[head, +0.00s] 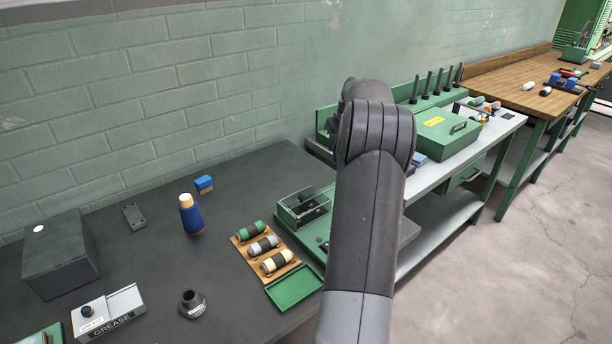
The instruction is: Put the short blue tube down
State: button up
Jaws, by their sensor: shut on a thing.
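My arm rises through the middle of the head view and bends away over the benches. Its end and my gripper are hidden behind my own arm links. I cannot make out a short blue tube in a grip. A small patch of blue (419,158) shows just right of my arm at the green bench; I cannot tell what it belongs to. Small blue pieces (556,80) lie on the far wooden bench (497,78), too small to tell apart.
A green case (447,134) and upright black pegs (428,84) occupy the middle bench.

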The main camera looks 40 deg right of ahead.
jog(key=shift+w+a+f, duration=0.85)
jog(key=shift+w+f, duration=0.85)
jog(key=shift+f, duration=0.1)
jog(key=shift+w+a+f, duration=0.8)
jog(key=shift+w+f, duration=0.85)
jog(key=shift+f, duration=0.15)
jog(key=shift+w+a+f, duration=0.85)
jog(key=shift+w+f, duration=0.85)
jog(key=shift+f, duration=0.1)
jog(key=shift+f, duration=0.15)
jog(key=o, duration=1)
jog(key=shift+c, duration=0.2)
